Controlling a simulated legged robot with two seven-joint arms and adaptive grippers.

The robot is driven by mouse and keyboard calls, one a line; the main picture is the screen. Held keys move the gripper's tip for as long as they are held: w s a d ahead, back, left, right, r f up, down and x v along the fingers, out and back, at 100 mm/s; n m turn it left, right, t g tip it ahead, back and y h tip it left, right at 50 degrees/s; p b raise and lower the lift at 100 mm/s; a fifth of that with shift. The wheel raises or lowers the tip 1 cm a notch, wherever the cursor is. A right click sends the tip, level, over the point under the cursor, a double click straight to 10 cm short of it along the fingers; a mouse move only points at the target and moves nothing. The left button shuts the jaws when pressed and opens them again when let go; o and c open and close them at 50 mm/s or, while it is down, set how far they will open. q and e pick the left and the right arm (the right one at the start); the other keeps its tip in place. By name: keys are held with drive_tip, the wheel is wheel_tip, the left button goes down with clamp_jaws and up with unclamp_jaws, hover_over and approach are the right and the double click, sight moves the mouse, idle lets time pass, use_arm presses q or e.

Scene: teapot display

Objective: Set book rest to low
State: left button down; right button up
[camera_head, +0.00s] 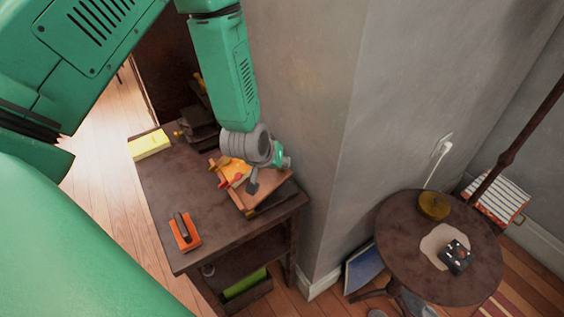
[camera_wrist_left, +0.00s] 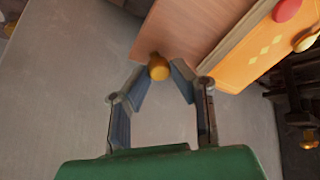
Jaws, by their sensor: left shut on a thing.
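The book rest (camera_head: 262,193) is a tilted brown wooden board near the wall on the dark side table. Its board also fills the top of the left wrist view (camera_wrist_left: 190,35). A small brass-yellow knob (camera_wrist_left: 158,67) shows at the board's edge. My left gripper (camera_wrist_left: 160,76) has its fingertips closed in on both sides of this knob and is shut on it. In the head view my left gripper (camera_head: 281,158) is over the wall side of the rest, and its fingertips are hard to make out. My right gripper is not in view.
An orange book (camera_wrist_left: 265,45) with a red piece lies on the rest. The side table (camera_head: 180,185) also bears a yellow block (camera_head: 149,144) and an orange block with a dark handle (camera_head: 185,231). The grey wall (camera_head: 300,120) is close. A round table (camera_head: 400,230) stands right.

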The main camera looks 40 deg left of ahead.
use_arm(q)
drive_tip(key=shift+s+a+r, duration=0.15)
drive_tip(key=shift+s+a, duration=0.15)
drive_tip(key=shift+s, duration=0.35)
drive_tip(key=shift+s+p, duration=0.25)
drive_tip(key=shift+p, duration=0.05)
drive_tip(key=c, duration=1.7)
unclamp_jaws()
drive_tip(key=shift+a, duration=0.1)
